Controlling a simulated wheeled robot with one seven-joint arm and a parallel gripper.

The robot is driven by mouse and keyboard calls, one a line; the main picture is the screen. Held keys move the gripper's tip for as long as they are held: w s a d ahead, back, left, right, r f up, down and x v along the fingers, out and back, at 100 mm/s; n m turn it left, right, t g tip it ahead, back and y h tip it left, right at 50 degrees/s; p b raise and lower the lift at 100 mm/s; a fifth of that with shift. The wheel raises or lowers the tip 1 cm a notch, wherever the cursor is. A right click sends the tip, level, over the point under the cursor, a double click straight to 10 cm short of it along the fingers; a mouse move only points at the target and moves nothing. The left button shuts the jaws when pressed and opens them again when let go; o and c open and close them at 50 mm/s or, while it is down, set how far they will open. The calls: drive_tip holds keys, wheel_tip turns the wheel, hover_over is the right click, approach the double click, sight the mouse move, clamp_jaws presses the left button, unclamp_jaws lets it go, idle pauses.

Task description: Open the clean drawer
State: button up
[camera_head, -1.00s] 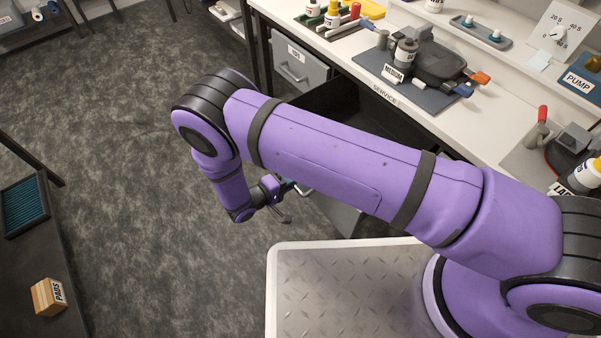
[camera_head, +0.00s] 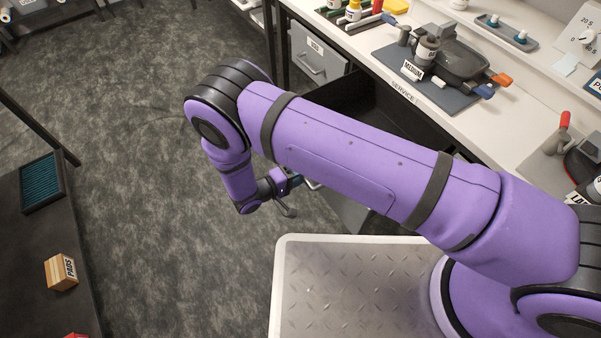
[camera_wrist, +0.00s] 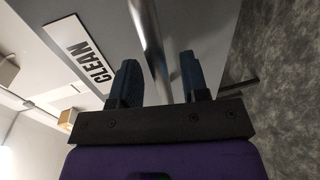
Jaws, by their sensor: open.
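The clean drawer's grey front (camera_wrist: 105,30) fills the upper middle of the wrist view, with a white "CLEAN" label (camera_wrist: 82,52). Its metal bar handle (camera_wrist: 148,35) runs between the two dark fingers of my gripper (camera_wrist: 158,62). The fingers are apart, one on each side of the bar, with visible gaps. In the head view my gripper (camera_head: 303,184) is small and partly hidden below my arm. A grey panel beside it (camera_head: 350,212), probably the drawer's front, is mostly covered by my arm.
Another grey drawer (camera_head: 318,62) with a label and handle is under the bench. A dark recess (camera_head: 350,100) lies beside it. The white bench top (camera_head: 385,85) holds a pump and bottles. A dark table (camera_head: 50,230) with a "PADS" box (camera_head: 62,270) stands left. Open floor lies between.

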drive_tip(key=v, duration=0.9)
drive_tip(key=shift+s+a, duration=0.25)
drive_tip(key=shift+a, duration=0.05)
drive_tip(key=shift+r, duration=0.1)
